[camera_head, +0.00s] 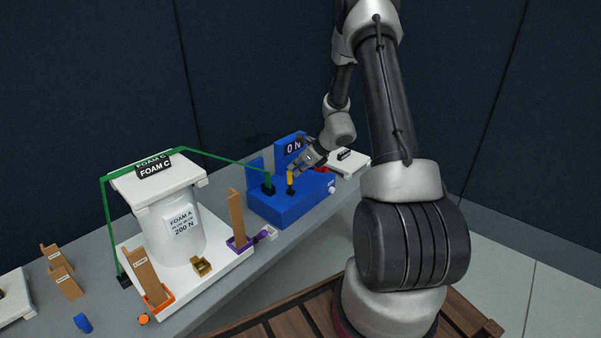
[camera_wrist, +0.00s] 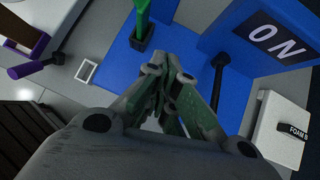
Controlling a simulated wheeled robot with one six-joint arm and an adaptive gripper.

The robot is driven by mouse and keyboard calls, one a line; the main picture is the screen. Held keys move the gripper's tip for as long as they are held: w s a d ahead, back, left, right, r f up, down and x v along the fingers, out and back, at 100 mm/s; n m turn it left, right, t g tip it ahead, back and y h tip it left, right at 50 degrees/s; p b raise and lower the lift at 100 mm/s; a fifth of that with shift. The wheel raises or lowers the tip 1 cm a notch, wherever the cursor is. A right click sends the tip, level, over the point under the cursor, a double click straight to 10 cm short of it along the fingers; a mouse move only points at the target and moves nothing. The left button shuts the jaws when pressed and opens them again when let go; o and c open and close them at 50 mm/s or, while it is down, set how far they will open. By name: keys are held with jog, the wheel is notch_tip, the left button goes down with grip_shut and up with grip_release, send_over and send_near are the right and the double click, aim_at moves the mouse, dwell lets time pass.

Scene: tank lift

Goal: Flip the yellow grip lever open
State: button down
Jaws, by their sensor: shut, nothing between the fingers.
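The yellow grip lever (camera_head: 290,179) stands roughly upright on top of the blue unit (camera_head: 283,211), right of the green post (camera_head: 268,182). My gripper (camera_head: 294,171) is at the lever's upper part, coming from the right; whether it touches the lever I cannot tell. In the wrist view my gripper (camera_wrist: 174,62) has its fingers together with nothing between them, over the blue unit (camera_wrist: 118,62). The green post (camera_wrist: 142,22) is just beyond the fingertips. No yellow shows in the wrist view, so the lever is hidden there.
A blue panel reading "0 N" (camera_head: 292,147) rises behind the lever. A dark rod (camera_wrist: 218,78) stands right of the fingers. A green line runs left over a white tank (camera_head: 180,240) with a foam-labelled lid. A white block (camera_head: 349,160) lies right.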

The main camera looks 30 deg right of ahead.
jog(key=shift+w+a, duration=0.1)
jog(key=shift+w, duration=0.2)
jog(key=shift+r, duration=0.1)
dwell(0.4)
